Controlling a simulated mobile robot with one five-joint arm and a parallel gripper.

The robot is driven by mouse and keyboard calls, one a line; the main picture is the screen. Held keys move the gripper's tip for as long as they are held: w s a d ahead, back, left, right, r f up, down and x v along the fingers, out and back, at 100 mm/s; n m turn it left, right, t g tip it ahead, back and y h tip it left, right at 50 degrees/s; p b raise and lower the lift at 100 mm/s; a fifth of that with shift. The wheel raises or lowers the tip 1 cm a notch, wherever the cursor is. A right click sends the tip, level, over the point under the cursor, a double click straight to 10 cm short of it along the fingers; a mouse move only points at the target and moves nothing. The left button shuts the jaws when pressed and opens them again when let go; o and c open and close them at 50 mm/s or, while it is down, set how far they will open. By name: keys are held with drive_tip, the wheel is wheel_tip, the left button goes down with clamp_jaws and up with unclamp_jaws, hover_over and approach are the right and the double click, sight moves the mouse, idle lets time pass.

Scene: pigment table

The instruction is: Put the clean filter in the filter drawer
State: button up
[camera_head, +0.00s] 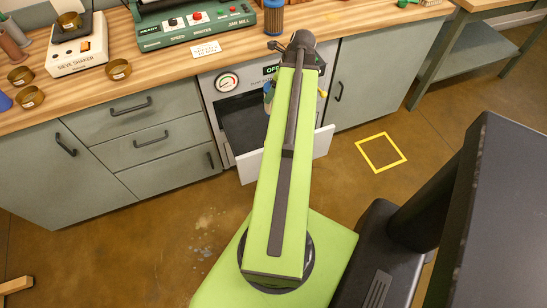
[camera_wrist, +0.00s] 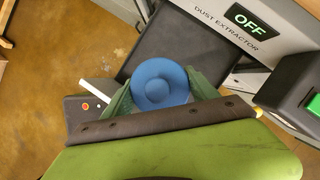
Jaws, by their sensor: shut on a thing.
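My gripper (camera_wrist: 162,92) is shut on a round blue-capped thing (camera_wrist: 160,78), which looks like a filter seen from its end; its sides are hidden. The filter drawer (camera_wrist: 168,38) is the dark, open drawer below the dust extractor panel. In the wrist view the held filter overlaps the drawer; I cannot tell its height above it. In the head view the drawer's dark inside (camera_head: 243,121) and pale front show, partly behind my green arm. There my gripper and the filter are mostly hidden, with only a bit of blue and green beside the arm.
A blue-capped filter with brownish pleats (camera_head: 273,17) stands on the bench. The jar mill (camera_head: 195,20), sieve shaker (camera_head: 78,55) and brass sieves (camera_head: 29,97) are to its left. The dust extractor reads OFF. A yellow square (camera_head: 381,152) marks the clear floor at right.

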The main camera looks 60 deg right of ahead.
wheel_tip(320, 180, down, 23)
drive_tip(key=b, duration=1.9)
drive_tip(key=o, duration=1.6)
drive_tip(key=shift+r, duration=0.1)
drive_tip(key=p+v, duration=1.1)
drive_tip(key=v, duration=0.1)
drive_tip(key=shift+d+r, duration=0.1)
drive_tip(key=shift+r, duration=0.1)
